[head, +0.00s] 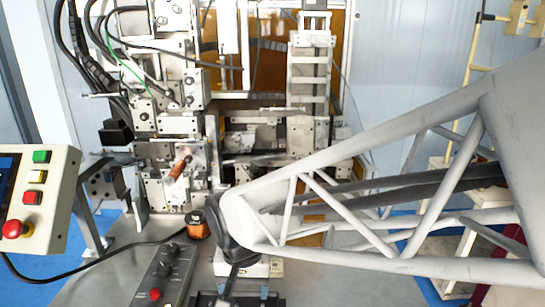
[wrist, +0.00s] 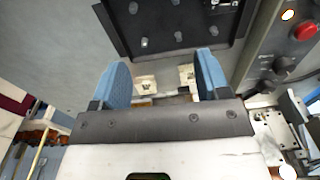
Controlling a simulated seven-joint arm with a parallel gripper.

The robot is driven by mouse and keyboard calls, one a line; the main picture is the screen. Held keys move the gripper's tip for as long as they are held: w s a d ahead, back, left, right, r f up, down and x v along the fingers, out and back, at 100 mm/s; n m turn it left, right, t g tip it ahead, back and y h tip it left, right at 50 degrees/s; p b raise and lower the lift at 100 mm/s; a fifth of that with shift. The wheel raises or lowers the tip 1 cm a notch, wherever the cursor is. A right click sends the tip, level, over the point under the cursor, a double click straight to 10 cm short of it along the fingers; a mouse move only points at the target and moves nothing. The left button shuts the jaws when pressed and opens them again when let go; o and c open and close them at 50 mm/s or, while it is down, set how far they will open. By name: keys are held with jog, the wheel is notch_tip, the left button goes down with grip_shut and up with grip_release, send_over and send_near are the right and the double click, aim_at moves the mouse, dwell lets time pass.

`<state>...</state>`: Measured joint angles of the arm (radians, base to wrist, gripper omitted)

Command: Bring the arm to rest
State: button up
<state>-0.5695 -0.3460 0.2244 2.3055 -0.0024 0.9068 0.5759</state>
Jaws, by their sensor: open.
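My gripper (wrist: 163,75) shows in the wrist view with two blue fingers, spread wide apart. Nothing is held between them. Two small pale blocks (wrist: 146,84) show in the gap between the fingers, and I cannot tell how far beyond they are. A dark plate with several pegs (wrist: 170,28) lies beyond the fingertips. In the head view my pale lattice forearm reaches in from the right, and its dark rounded end is over the bench in front of the winder. I cannot make out the fingers there.
The coil winder (head: 180,125) stands at the back, with a copper-coloured part (head: 180,167) on its front. An orange-and-black round item (head: 197,224) sits on the bench (head: 110,285). A grey control box (head: 165,272) with a red button is near my arm. A control panel (head: 40,200) stands left.

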jog(key=s+d+r, duration=0.1)
jog(key=s+d, duration=0.1)
jog(key=d, duration=0.6)
jog(key=s+d+r+t, duration=0.1)
jog(key=s+d+r, duration=0.1)
jog(key=d, duration=0.6)
jog(key=s+d+r+t, duration=0.1)
jog(key=s+d+r, duration=0.1)
jog(key=d, duration=0.6)
jog(key=shift+s, duration=0.8)
